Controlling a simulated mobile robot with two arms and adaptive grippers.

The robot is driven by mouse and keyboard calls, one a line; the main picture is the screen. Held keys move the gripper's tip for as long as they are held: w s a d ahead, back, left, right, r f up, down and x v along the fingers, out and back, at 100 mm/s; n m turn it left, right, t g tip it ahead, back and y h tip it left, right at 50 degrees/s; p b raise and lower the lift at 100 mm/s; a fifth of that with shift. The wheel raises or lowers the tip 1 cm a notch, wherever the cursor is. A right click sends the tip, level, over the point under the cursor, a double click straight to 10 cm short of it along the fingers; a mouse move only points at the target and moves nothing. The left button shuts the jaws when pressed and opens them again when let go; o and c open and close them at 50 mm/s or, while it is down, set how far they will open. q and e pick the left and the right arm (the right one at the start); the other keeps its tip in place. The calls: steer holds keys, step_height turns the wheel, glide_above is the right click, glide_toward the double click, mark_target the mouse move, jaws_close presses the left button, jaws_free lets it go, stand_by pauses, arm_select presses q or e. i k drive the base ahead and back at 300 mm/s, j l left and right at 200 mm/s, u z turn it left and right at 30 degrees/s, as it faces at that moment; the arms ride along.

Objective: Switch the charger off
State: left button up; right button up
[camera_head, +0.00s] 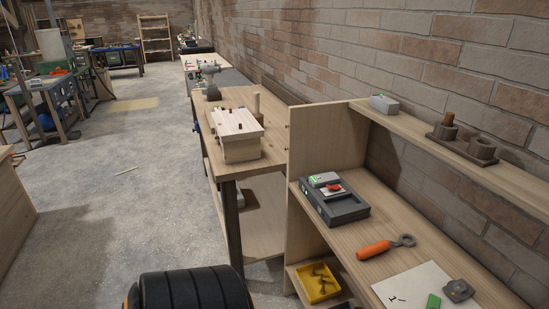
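The charger (343,209) is a dark grey box on the wooden shelf unit, right of the picture's middle. A light grey block (324,179) with a green mark on top sits at its back left. A small red part (334,188), which looks like a switch or button, shows on a pale plate on the charger's top. It is too small to tell its position. A small pale green spot shows on the charger's left side. Neither of my grippers is in view.
The shelf (390,228) also bears an orange-handled tool (374,250), a white sheet (412,287) and a grey metal part (458,290). A wooden side panel (310,164) stands left of the charger. A yellow tray (318,284) lies below. Floor (110,215) is open at left.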

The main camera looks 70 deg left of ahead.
mark_target(334, 188)
steer(key=u, duration=1.65)
